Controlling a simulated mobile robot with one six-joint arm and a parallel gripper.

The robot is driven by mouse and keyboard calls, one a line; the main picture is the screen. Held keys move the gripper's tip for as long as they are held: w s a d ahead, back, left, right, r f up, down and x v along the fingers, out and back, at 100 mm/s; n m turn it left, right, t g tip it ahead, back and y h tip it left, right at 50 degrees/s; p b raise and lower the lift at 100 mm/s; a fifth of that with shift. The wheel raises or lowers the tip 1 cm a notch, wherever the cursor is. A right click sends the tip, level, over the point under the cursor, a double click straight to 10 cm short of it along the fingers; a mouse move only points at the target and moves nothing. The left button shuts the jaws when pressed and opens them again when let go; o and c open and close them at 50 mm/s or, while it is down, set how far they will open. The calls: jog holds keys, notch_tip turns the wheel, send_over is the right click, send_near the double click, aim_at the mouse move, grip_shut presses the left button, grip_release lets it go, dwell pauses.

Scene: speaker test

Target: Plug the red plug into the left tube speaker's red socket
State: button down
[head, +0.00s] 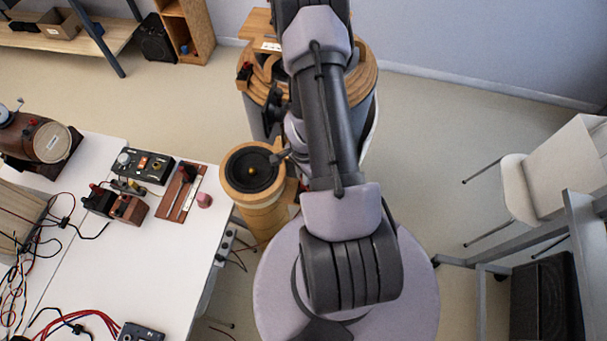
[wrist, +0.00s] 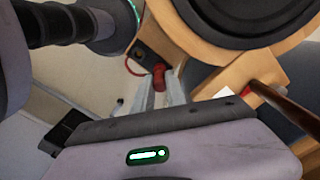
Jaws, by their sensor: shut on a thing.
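A wooden tube speaker (head: 232,196) with a black cone stands right of the white table, close to my arm in the head view. In the wrist view a speaker's black cone (wrist: 240,15) and wooden rim fill the top right. My gripper (wrist: 161,84) is shut on the red plug (wrist: 159,72), with the fingers pointing at a wooden block (wrist: 180,60) below the cone. A dark round spot shows on the block just beyond the plug. A thin red lead curves left of it. I cannot tell whether the plug touches a socket; the red socket is not clear.
Another large wooden tube (head: 362,75) stands behind my arm. A white chair (head: 515,188) stands at right. In the wrist view a brown rod (wrist: 290,108) lies close at right.

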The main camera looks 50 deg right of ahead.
jog(key=shift+f+b, duration=0.9)
dwell(0.6)
jog(key=c, duration=1.3)
grip_release()
jog(key=shift+r, duration=0.15)
notch_tip(320, 180, up, 8)
jog(key=p, duration=0.7)
jog(key=shift+f+p, duration=0.25)
jog(key=shift+p, duration=0.1)
jog(key=shift+f, duration=0.1)
jog(key=shift+s, duration=0.1)
